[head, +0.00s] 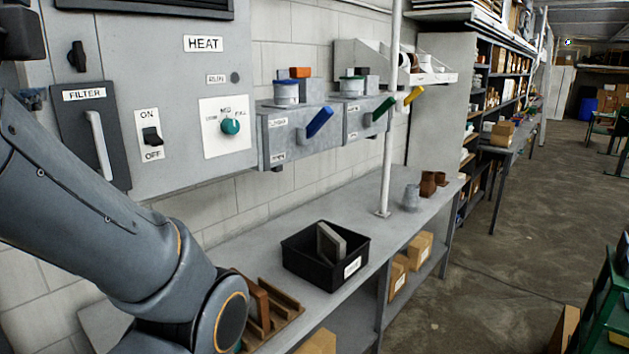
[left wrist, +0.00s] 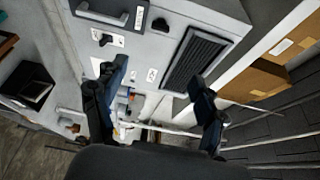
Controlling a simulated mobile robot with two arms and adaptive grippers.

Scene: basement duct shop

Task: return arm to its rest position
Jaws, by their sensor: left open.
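My left arm (head: 130,235) comes in from the left in the head view and bends down past the bottom edge, in front of the grey heat cabinet. Its gripper is outside that view. In the left wrist view my left gripper (left wrist: 157,75) is open, with its two dark fingers spread apart and nothing visible held between them. The grey cabinet (left wrist: 157,38) with a dark vent grille is beyond the fingers. My right gripper is in neither view.
A black bin (head: 298,262) holding a grey-framed panel (head: 331,243) stands on the bench (head: 372,221). A slotted wooden rack (head: 284,311) is close to my arm. A pale vertical post (head: 389,145) rises from the bench. Open floor (head: 500,270) lies right.

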